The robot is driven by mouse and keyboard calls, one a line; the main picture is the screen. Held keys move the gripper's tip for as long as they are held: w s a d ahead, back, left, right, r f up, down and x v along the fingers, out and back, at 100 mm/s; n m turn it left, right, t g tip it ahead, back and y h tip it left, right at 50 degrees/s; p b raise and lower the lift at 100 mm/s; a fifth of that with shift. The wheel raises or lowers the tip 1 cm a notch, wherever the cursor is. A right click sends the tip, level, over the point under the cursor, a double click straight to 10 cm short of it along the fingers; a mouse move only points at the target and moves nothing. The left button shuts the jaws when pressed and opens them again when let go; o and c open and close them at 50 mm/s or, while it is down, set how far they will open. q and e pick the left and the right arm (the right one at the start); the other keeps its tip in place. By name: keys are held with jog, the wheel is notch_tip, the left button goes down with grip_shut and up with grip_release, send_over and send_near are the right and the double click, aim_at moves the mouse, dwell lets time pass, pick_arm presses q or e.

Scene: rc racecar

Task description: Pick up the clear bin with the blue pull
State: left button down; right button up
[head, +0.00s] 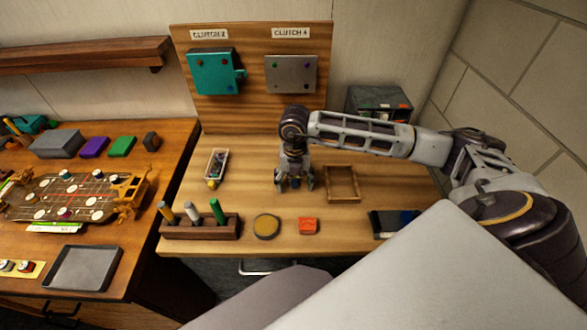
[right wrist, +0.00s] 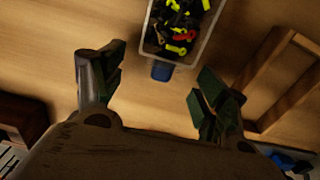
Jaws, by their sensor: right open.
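The clear bin (right wrist: 203,50) shows at the top of the right wrist view, cut off by the frame edge. It holds black, yellow and red small parts. Its blue pull (right wrist: 162,71) faces my gripper. My right gripper (right wrist: 158,90) is open and empty, with one finger to each side of the pull's line, short of the bin. In the head view my right gripper (head: 294,185) points down over the table and largely hides this bin. My left gripper is not in view.
Another small bin (head: 216,163) with a yellowish front stands to the left. A wooden frame (head: 342,197) lies close on the right. A marker holder (head: 200,230), a yellow disc (head: 266,227) and a red block (head: 308,226) line the front. A grey cabinet stands behind.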

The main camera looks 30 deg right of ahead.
jog(key=shift+f, duration=0.5)
jog(key=c, duration=1.2)
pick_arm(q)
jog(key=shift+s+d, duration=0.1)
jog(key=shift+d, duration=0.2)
pick_arm(e)
notch_tip(320, 180, up, 8)
jog(key=shift+r+b, duration=0.25)
jog(key=shift+b, duration=0.25)
jog(key=shift+r, duration=0.7)
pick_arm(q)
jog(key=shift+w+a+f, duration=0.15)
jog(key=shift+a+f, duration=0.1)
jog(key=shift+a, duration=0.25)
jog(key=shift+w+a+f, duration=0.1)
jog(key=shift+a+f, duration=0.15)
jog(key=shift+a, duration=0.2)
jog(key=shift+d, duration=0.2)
